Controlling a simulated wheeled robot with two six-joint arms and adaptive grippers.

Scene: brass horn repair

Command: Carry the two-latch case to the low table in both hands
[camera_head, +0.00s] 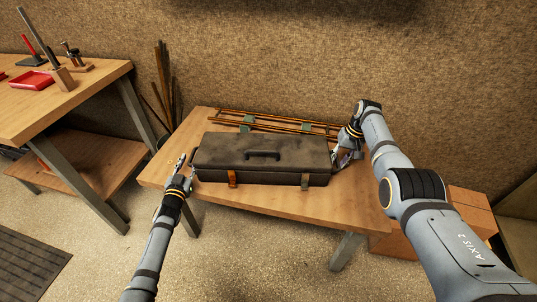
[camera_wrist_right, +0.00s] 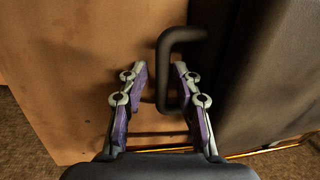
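The dark two-latch case (camera_head: 262,152) lies flat on the low wooden table (camera_head: 160,172). It has a handle on top, and an orange latch (camera_head: 232,179) and a greyish latch (camera_head: 305,181) on its front. My left gripper (camera_head: 184,164) is at the case's left end, fingers apart; I cannot tell whether it touches the case. My right gripper (camera_head: 343,158) is at the right end. In the right wrist view, its fingers (camera_wrist_right: 160,88) are open, with the case's dark end handle (camera_wrist_right: 162,75) between them in the picture. The left end handle is not clearly visible.
Copper-coloured rods on green supports (camera_head: 248,122) lie behind the case. A workbench (camera_head: 95,85) with a red tray (camera_head: 32,80) and tools stands at left. Cardboard-coloured boxes (camera_head: 468,208) stand at right. The table's front strip is clear.

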